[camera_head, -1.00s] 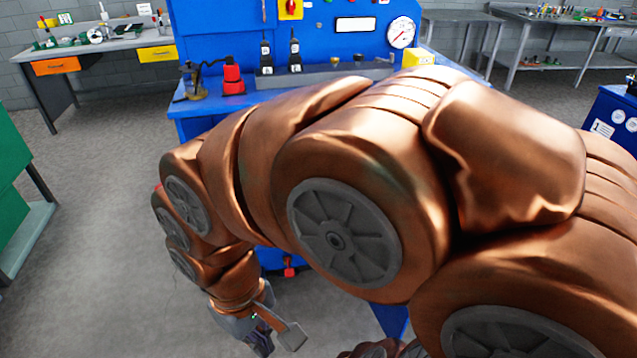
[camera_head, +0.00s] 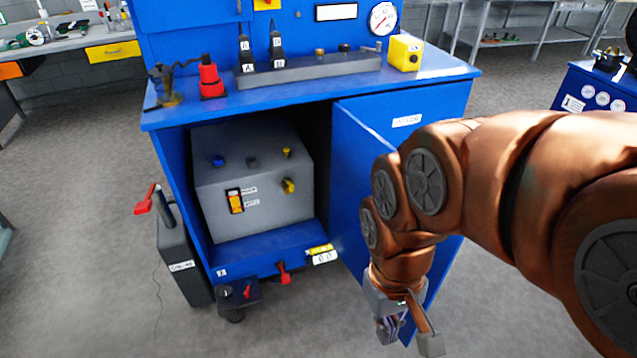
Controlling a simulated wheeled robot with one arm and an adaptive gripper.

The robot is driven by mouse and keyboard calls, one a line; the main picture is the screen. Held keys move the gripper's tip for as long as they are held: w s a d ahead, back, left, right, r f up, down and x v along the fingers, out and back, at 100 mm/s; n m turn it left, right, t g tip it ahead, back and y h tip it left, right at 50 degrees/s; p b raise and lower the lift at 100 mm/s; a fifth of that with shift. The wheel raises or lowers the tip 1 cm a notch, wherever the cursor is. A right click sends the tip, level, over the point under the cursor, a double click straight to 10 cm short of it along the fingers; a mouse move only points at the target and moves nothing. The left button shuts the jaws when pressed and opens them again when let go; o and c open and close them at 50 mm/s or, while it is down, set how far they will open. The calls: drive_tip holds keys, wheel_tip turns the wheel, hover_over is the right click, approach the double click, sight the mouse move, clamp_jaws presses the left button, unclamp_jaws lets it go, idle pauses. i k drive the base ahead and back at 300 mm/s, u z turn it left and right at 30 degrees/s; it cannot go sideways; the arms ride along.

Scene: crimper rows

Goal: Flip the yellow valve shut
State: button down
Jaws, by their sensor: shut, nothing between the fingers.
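A grey box (camera_head: 255,180) sits inside the open lower compartment of the blue cabinet. A yellow-orange switch (camera_head: 236,202) is on the front face. My gripper (camera_head: 410,337) is shut and empty, pointing down in front of the open blue door (camera_head: 372,150), right of and apart from the box.
The blue door stands between my arm and the compartment's right side. A dark case with a red handle (camera_head: 146,199) stands left of the cabinet. Red levers (camera_head: 283,272) stick out below the opening. A yellow box (camera_head: 405,52) is on the bench top.

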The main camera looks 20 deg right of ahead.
sight(291, 186)
drive_tip(key=z, duration=0.65)
drive_tip(key=i, duration=0.6)
drive_tip(key=u, duration=2.45)
